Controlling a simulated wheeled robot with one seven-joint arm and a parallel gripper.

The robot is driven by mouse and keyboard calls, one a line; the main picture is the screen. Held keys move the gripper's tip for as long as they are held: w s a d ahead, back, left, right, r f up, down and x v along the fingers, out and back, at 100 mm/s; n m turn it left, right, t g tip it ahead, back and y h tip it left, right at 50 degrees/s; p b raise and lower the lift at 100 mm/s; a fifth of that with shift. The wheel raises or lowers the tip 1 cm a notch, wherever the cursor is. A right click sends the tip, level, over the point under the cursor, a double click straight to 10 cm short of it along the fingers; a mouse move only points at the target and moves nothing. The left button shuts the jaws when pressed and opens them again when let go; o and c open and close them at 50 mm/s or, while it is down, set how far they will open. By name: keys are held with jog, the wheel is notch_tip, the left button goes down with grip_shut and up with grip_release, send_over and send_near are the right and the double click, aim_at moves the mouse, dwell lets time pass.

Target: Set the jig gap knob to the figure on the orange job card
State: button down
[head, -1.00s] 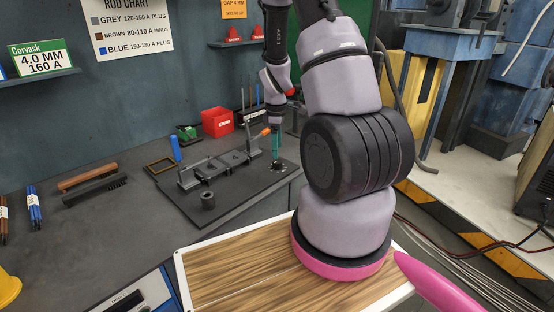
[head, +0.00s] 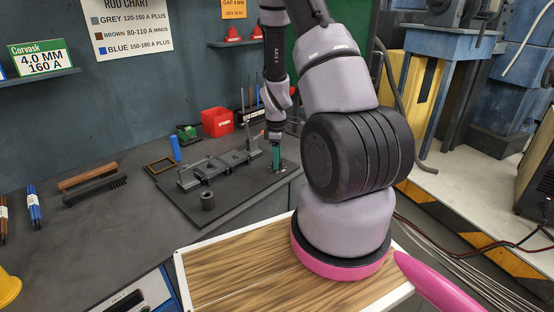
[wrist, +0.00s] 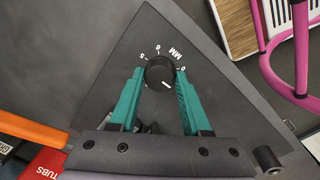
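The orange job card (head: 234,9) on the back wall is cut by the top edge of the head view; it reads "GAP 4 MM" and its smaller line is unclear. The jig gap knob (wrist: 160,73) is black and round, with a white pointer line towards the lower right in the wrist view. Figures 5 and 6, "MM" and 0 show around its upper side; the fingers hide other marks. My gripper (wrist: 160,76) has its two teal fingers on either side of the knob, close to it; firm contact cannot be told. It also shows in the head view (head: 277,162), pointing down.
The knob is on a dark jig plate (head: 225,200) with raised blocks and a short post (head: 207,200). A red tub (head: 216,121), a blue cylinder (head: 175,148) and a brush (head: 95,190) lie around it.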

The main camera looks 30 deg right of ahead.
jog(key=m, duration=0.6)
jog(key=shift+w+m, duration=0.1)
jog(key=shift+m, duration=0.2)
jog(key=m, duration=0.3)
jog(key=shift+m, duration=0.3)
jog(key=m, duration=0.3)
jog(key=shift+m+g, duration=0.3)
jog(key=m, duration=0.6)
jog(key=shift+w+d, duration=0.1)
jog(key=m, duration=0.7)
